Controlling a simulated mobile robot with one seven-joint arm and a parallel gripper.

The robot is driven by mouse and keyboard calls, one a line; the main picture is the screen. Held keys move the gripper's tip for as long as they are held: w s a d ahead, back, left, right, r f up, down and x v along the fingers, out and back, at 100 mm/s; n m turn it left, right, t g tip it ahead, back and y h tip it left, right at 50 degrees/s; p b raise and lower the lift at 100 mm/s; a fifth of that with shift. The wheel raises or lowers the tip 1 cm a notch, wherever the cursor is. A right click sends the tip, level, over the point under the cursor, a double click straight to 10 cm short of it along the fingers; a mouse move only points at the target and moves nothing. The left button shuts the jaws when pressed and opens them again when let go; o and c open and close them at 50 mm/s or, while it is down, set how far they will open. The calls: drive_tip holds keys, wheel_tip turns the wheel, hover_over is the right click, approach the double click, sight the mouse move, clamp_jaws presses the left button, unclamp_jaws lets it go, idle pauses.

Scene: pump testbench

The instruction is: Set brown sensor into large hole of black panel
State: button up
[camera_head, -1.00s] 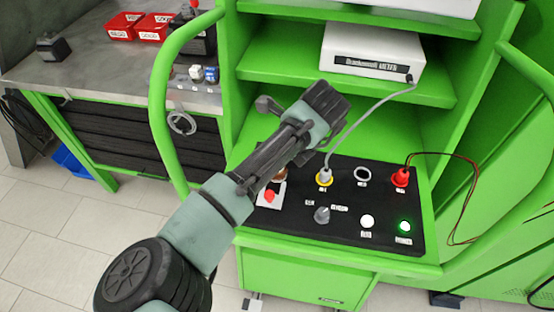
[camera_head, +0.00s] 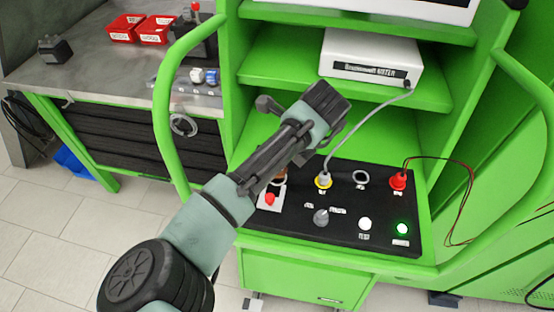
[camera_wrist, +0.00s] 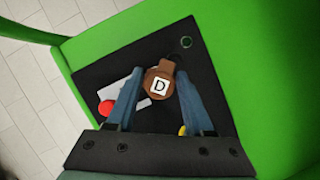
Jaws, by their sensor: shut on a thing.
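The brown sensor (camera_wrist: 159,84) has a white label with a "D" and sits between the fingers of my gripper (camera_wrist: 158,76), which is shut on it. In the head view a small brown part of it (camera_head: 281,172) shows below my gripper. The black panel (camera_head: 290,229) lies under it, and it also fills much of the wrist view (camera_wrist: 95,77). A light ring (camera_head: 279,181) shows on the panel just under the sensor; the sensor and arm hide most of it. I cannot tell whether the sensor touches the panel.
A red button (camera_head: 269,198) on a white plate is close to the sensor. Green handrails (camera_head: 160,110) flank the bench.

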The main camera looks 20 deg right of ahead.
drive_tip(key=o, duration=1.4)
drive_tip(key=shift+r+p, duration=3.7)
drive_tip(key=shift+r, duration=0.3)
